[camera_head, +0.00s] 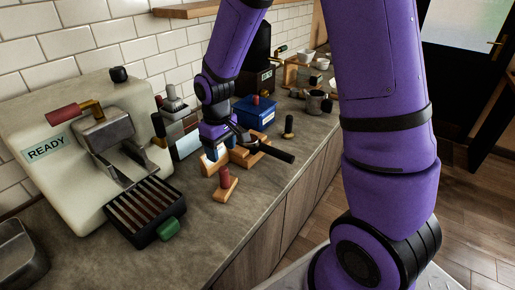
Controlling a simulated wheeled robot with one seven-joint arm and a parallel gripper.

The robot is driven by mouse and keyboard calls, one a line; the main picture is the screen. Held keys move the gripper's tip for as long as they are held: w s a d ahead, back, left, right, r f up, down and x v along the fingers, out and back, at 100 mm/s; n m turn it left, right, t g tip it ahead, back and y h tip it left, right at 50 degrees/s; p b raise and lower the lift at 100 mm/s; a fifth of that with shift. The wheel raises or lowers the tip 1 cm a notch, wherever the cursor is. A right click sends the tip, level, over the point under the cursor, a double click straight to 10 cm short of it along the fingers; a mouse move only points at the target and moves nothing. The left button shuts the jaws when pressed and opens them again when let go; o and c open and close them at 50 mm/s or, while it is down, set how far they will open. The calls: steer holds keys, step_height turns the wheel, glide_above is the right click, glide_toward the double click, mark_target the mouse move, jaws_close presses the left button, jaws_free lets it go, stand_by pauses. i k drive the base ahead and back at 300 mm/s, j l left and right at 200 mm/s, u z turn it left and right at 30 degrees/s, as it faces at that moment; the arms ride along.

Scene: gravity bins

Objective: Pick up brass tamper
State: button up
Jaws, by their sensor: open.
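A red-topped piece on a wooden base (225,184) stands just in front of my gripper. A black handle (271,150) sticks out from a wooden stand (243,157) beside it.
A cream espresso machine (60,115) with a black drip tray (143,210) stands at left. A blue box (254,112) is behind my gripper. A dark grinder (262,70), cups and a metal jug (314,102) stand farther back. The front counter (215,235) is clear.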

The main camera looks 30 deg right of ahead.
mark_target(288, 134)
steer(key=i+l+z, duration=0.1)
steer(key=l, duration=0.3)
steer(key=i+l, duration=0.15)
steer(key=l, duration=0.25)
steer(key=i+l+z, duration=0.15)
steer(key=l, duration=0.25)
steer(key=i+l, duration=0.1)
steer(key=l, duration=0.25)
steer(key=i+l+z, duration=0.15)
steer(key=l, duration=0.25)
